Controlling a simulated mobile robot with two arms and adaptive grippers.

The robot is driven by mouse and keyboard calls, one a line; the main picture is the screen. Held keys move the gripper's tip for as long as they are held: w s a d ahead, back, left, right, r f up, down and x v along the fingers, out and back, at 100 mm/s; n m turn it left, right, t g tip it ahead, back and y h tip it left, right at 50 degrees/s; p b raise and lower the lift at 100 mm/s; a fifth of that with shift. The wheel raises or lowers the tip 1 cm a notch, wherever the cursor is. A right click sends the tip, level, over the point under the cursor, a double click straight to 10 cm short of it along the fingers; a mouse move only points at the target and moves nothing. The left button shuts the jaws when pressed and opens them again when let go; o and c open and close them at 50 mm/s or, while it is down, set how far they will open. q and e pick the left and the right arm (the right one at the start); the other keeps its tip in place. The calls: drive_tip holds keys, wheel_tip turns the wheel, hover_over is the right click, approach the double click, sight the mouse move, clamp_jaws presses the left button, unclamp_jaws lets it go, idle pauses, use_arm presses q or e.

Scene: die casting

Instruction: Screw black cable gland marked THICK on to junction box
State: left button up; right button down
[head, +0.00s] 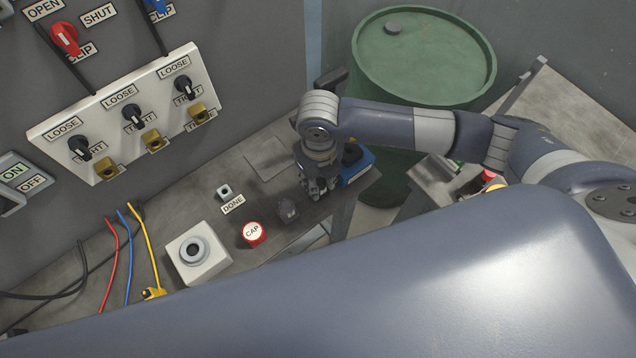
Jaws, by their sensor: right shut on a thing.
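The junction box is probably the white block (207,270) with a raised grey ring around a dark hole, on the bench at lower left of centre. My right gripper (318,191) points down over the bench, to the right of the box and apart from it. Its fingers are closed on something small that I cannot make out. My left gripper is not in view.
A blue block (357,168) with a black top stands right of the gripper. Loose coloured wires (127,255) lie left. A green drum (423,60) stands behind my arm.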

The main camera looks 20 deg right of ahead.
sight(319, 181)
drive_tip(key=shift+r+p, duration=0.4)
drive_tip(key=shift+r, duration=0.35)
drive_tip(key=shift+r+p, duration=0.6)
drive_tip(key=shift+r, duration=0.35)
drive_tip(key=shift+r, duration=0.25)
wheel_tip(319, 181, up, 5)
drive_tip(key=p, duration=0.4)
drive_tip(key=shift+r, duration=0.2)
drive_tip(key=s+a+r+b, duration=0.2)
drive_tip(key=s+a, duration=0.1)
drive_tip(key=a, duration=1.1)
drive_tip(key=s+a+r+b, duration=0.2)
drive_tip(key=s+a+r, duration=0.1)
drive_tip(key=a, duration=1.2)
drive_tip(key=shift+s+a, duration=0.15)
drive_tip(key=shift+s, duration=0.55)
drive_tip(key=shift+f+b, duration=2.55)
drive_tip(key=shift+f, duration=0.35)
